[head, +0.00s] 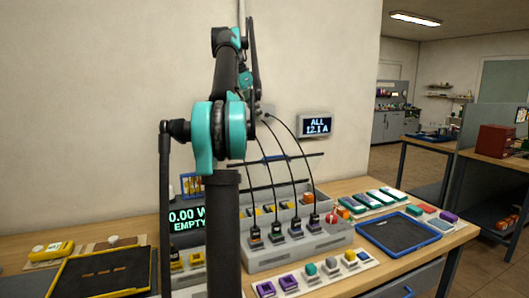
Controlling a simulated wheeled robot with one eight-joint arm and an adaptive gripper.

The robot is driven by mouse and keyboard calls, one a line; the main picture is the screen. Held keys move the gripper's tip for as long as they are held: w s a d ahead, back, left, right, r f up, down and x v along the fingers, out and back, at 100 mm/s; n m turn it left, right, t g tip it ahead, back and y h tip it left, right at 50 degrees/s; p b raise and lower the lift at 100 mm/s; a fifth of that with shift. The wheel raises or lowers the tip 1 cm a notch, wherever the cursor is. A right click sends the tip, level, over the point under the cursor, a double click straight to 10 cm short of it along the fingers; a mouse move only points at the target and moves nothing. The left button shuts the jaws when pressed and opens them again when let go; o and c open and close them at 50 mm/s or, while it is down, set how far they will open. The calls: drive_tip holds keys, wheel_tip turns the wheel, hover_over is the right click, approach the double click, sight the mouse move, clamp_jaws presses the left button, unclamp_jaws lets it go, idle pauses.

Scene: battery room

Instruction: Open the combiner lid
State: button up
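A grey combiner box (299,252) stands on the wooden bench, right of my arm. Several black plugs on black cables stand in its front row, and compartments with yellow and orange parts lie behind them. A thin dark bar (300,157) with a blue middle runs level above the box. I cannot tell whether it belongs to the lid, and no lid panel shows clearly. My arm, black with teal joints, rises in front of the box's left side and hides part of it. My gripper's fingers are not visible, seemingly hidden behind the arm.
A wall display (317,124) reads "ALL 12.1 A". A green-lettered display (187,220) reads "0.00 W EMPTY". A yellow-rimmed tray (66,288) lies left and a blue-rimmed tray (405,232) right. Small coloured blocks line the bench front and right back. Cables arch above the box.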

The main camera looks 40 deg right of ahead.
hover_over(272, 170)
drive_tip(key=w, duration=0.1)
drive_tip(key=f, duration=1.5)
drive_tip(key=shift+d+f, duration=0.35)
drive_tip(key=shift+d, duration=0.05)
clamp_jaws()
